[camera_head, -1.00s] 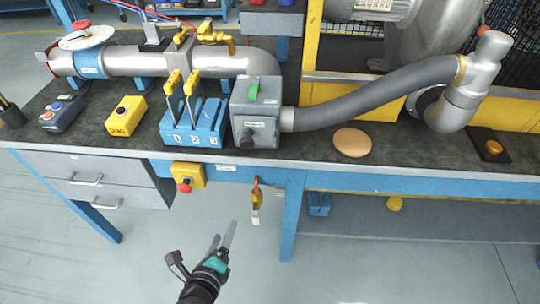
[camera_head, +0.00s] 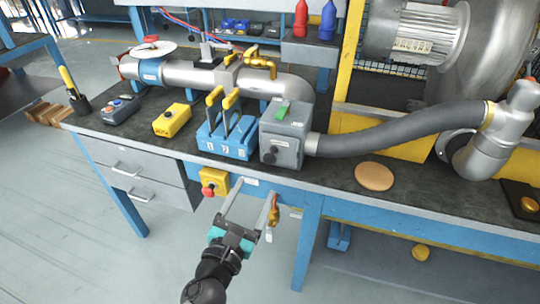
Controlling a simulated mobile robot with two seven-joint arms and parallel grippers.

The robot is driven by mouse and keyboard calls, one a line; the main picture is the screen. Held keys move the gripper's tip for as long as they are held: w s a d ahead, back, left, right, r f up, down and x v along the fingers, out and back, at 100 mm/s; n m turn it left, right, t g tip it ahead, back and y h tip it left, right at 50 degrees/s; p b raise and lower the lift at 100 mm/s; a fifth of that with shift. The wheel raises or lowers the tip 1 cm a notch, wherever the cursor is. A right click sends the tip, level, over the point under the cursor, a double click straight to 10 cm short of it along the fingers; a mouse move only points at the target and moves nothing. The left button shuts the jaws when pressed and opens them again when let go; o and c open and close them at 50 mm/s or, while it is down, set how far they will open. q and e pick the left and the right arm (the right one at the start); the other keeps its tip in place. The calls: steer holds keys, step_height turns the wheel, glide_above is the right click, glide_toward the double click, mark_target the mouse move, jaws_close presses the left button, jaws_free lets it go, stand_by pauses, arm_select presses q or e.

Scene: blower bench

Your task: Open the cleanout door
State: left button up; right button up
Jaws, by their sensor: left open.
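No part can be clearly read as the cleanout door. A grey box (camera_head: 286,138) with a green piece (camera_head: 282,112) on top and a dark knob on its labelled front stands on the bench, joined to the grey hose; I cannot tell if it carries the door. A silver pipe (camera_head: 188,74) with a round white disc (camera_head: 152,51) and red knob lies behind. My left gripper (camera_head: 254,191) is open and empty, its fingers pointing up at the bench's front edge, below the blue lever block. My right gripper is not in view.
A yellow box with a red button (camera_head: 214,182) and a brass-coloured tagged piece (camera_head: 273,211) hang at the front edge near my fingers. The lever block (camera_head: 227,138), yellow box (camera_head: 172,120), grey hose (camera_head: 400,133) and tan disc (camera_head: 374,176) occupy the bench.

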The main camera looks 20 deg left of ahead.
mark_target(268, 162)
arm_select(q)
steer(key=w, duration=0.5)
steer(key=w+p, duration=0.1)
steer(key=w, duration=0.3)
steer(key=shift+w+d, duration=0.2)
steer(key=shift+w, duration=1.05)
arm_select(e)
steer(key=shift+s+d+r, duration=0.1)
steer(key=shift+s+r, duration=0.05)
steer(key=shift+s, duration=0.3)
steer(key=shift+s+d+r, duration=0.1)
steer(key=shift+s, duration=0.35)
arm_select(q)
steer(key=shift+c, duration=0.3)
jaws_close()
